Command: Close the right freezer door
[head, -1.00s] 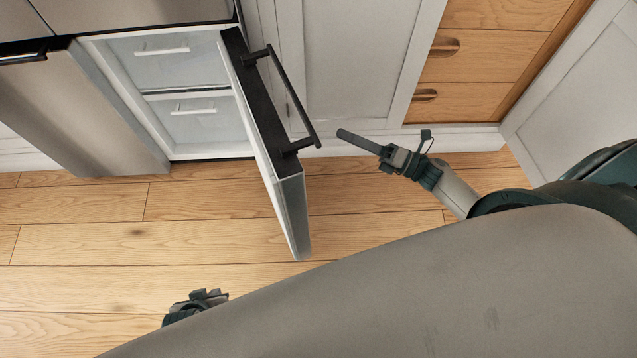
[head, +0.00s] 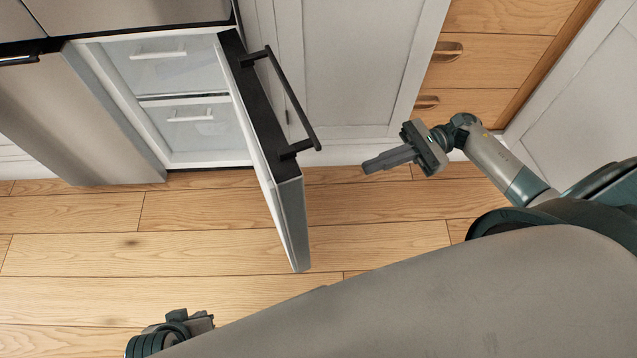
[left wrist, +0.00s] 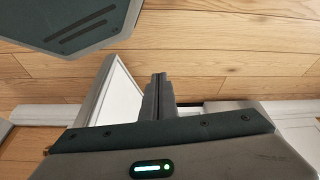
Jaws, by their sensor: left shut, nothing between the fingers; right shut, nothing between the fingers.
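The right freezer door (head: 266,130) stands open in the head view, jutting out from the cabinet over the floor. Its black bar handle (head: 291,97) is on the right side of the door. The open freezer compartment (head: 174,90) shows white drawers. My right gripper (head: 366,166) is shut and empty, to the right of the door and handle and apart from them. My left gripper (head: 212,319) is shut and empty, low at the left, in front of the door and apart from it; my own body partly covers it. Its shut fingers (left wrist: 158,78) show in the left wrist view.
The left freezer door (head: 85,125) is stainless and looks closed. White cabinet panels (head: 345,60) and wooden drawers (head: 490,60) stand to the right. The wooden floor (head: 130,240) is clear around the open door.

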